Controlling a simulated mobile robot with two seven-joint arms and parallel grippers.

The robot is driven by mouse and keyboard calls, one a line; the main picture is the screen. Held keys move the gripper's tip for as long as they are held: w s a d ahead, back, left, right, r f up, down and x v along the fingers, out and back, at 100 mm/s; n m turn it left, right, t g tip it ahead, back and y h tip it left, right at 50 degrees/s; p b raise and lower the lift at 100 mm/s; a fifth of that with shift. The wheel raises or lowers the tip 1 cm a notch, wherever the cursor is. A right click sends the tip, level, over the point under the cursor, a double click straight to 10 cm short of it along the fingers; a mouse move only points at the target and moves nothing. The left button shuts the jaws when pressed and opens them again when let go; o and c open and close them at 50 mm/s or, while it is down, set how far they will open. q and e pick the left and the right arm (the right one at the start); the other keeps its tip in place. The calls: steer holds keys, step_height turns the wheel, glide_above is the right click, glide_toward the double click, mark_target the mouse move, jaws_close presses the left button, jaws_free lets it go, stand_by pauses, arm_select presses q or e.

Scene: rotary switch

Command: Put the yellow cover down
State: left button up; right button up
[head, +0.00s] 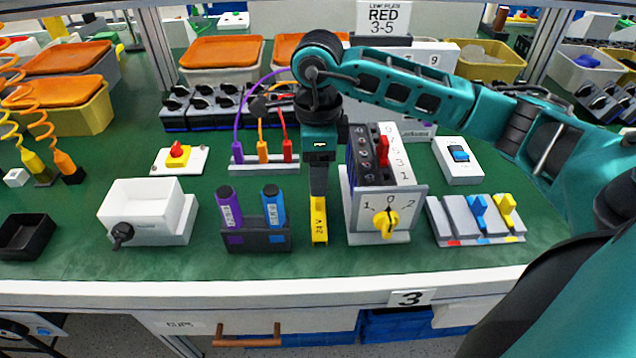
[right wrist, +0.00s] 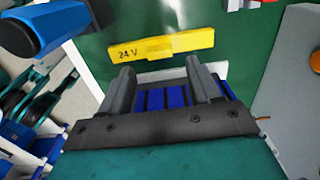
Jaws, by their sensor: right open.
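The yellow cover (head: 319,222), a narrow bar marked 24 V, appears to lie on the green mat between the pen holder and the rotary switch box (head: 388,200). The box has a yellow knob (head: 386,222) on its front dial. My right gripper (head: 319,190) points down just behind and above the cover and is open. In the right wrist view, the cover (right wrist: 165,47) lies beyond the two grey fingertips (right wrist: 160,78), with nothing visible held between them. Whether a finger touches the cover is unclear. My left gripper is not in view.
A holder (head: 257,240) with a purple and a blue pen stands close on the left. A white box (head: 145,213) is farther left. A grey block with blue and yellow switches (head: 478,222) stands right of the switch box. Bare mat lies along the front edge.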

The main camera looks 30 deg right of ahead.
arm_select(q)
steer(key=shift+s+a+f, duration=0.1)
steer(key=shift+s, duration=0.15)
arm_select(e)
step_height(320, 180, up, 6)
steer(key=shift+r, duration=0.15)
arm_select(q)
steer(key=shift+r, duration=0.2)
arm_select(e)
steer(key=shift+s, duration=0.1)
